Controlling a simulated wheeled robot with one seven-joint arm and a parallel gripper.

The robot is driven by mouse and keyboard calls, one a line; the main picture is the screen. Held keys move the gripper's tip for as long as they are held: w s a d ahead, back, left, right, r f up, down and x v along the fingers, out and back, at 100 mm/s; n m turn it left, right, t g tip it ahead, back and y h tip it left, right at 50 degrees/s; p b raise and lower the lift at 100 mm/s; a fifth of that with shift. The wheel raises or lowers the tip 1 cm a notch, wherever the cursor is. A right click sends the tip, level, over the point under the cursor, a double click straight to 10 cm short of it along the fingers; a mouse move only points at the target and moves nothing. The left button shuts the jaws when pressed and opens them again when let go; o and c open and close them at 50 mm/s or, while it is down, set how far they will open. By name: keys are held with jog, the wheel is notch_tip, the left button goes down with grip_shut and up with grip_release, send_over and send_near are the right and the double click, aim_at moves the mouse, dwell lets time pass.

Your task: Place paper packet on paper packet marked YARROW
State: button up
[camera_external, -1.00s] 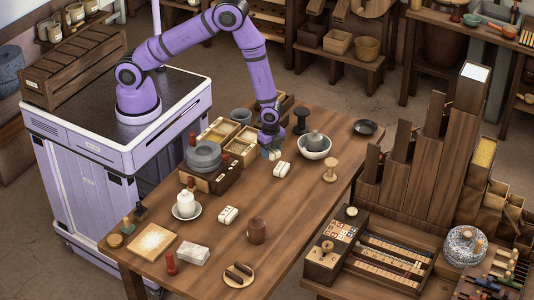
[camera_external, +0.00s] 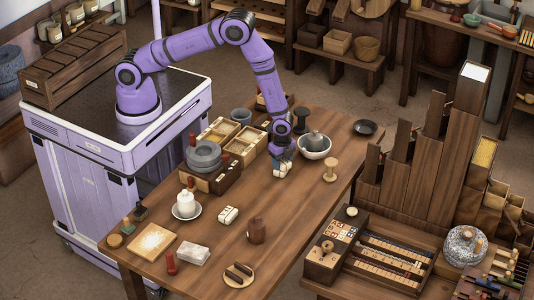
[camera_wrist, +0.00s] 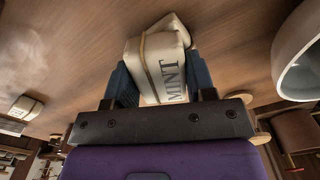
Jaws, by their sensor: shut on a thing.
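My gripper (camera_external: 282,163) points down over the far part of the table, left of the white bowl. In the wrist view my gripper (camera_wrist: 161,82) is shut on a cream paper packet (camera_wrist: 160,66) marked MINT, with a tan band around it. The held packet (camera_external: 280,173) shows just under the fingers in the external view; I cannot tell whether it touches the table. Another pale shape (camera_wrist: 172,24) shows beyond it, its own flap or another packet. A second banded packet (camera_external: 228,215) lies apart, nearer the table's front. No YARROW mark is legible.
A white bowl (camera_external: 315,154) holding a grey thing stands close to the right of my gripper. Divided wooden boxes (camera_external: 250,144) and a grey round stone (camera_external: 203,155) stand to the left. A wooden spool (camera_external: 331,169) is farther right. The table between packet and spool is clear.

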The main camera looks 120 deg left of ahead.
aim_at(282, 160)
jog(key=shift+f, duration=0.15)
jog(key=o, duration=0.9)
notch_tip(282, 160, up, 12)
jog(key=shift+r, duration=0.2)
